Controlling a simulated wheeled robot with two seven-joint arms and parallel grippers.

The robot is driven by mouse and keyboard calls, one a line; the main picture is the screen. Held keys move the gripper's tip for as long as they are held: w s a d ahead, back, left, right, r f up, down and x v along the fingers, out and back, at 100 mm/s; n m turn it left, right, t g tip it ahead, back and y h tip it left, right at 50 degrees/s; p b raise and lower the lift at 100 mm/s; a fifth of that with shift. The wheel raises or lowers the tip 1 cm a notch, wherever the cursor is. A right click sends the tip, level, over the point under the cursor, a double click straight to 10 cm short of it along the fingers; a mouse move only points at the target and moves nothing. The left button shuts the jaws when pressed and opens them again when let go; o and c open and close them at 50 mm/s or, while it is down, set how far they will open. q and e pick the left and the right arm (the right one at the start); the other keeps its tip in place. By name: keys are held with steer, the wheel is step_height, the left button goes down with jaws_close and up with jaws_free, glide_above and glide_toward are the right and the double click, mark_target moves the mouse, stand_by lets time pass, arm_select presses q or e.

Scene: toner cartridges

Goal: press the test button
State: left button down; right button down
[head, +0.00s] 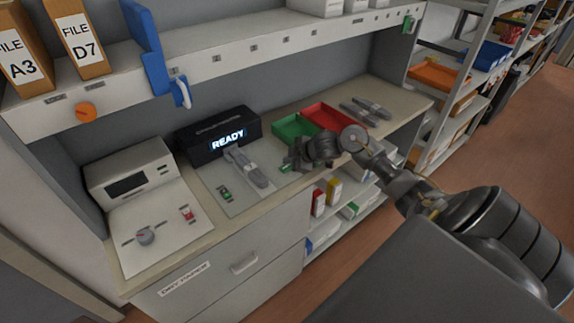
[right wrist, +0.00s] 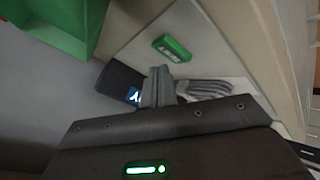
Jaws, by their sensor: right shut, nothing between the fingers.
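A small green button block (head: 225,194) sits on the light pad in front of the black READY unit (head: 212,134); it also shows in the right wrist view (right wrist: 171,48), its label too small to read. A red button block (head: 187,214) sits on the panel at the left. A grey toner cartridge (head: 246,168) lies in front of the READY unit. My right gripper (head: 288,166) is shut and empty above the worktop, right of the cartridge and apart from the green button. Its closed fingers (right wrist: 157,86) show in the right wrist view. My left gripper is not in view.
A green bin (head: 294,128) and a red bin (head: 326,117) stand behind the right gripper, with grey cartridges (head: 367,110) beyond. A white console (head: 128,170) with a grey knob (head: 145,236) stands at left.

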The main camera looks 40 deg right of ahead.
mark_target(289, 168)
steer(key=shift+f, duration=0.2)
stand_by(0.4)
steer(key=shift+f, duration=0.25)
steer(key=shift+f+b, duration=0.35)
steer(key=shift+f, duration=0.05)
stand_by(0.6)
stand_by(0.3)
steer(key=shift+r+p, duration=0.85)
steer(key=shift+p, duration=0.15)
step_height(289, 168, up, 5)
steer(key=p, duration=0.5)
stand_by(0.5)
